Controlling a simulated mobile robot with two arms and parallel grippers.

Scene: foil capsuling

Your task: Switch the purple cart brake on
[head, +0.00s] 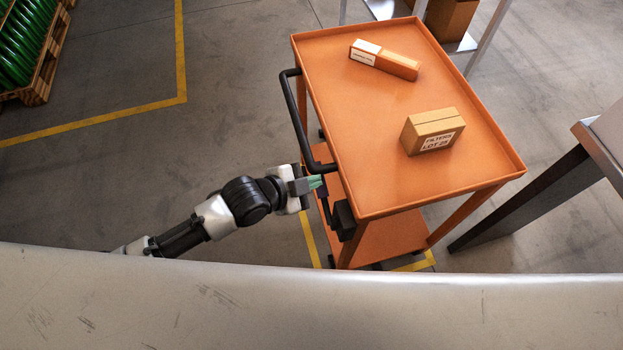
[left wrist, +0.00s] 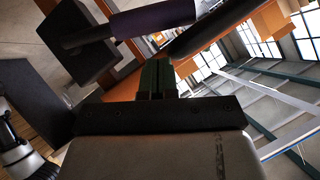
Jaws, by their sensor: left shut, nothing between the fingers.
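The cart (head: 440,185) is orange, with a black push handle (head: 298,125) on its left side. The brake's black box (head: 343,220) sits at the cart's near left corner, with a dark lever (head: 327,208) rising from it. In the left wrist view the lever has a purple grip (left wrist: 152,18) and its black box (left wrist: 75,45) shows at upper left. My left gripper (head: 318,182) is shut and empty, its green fingertips beside the lever's upper end. The fingertips (left wrist: 157,75) also show just below the purple grip; I cannot tell whether they touch it. My right gripper is not in view.
On the cart top lie a long orange and white box (head: 385,60) and a cardboard box (head: 433,131). A metal-edged table (head: 590,140) stands at right. A pale curved surface (head: 300,310) fills the foreground.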

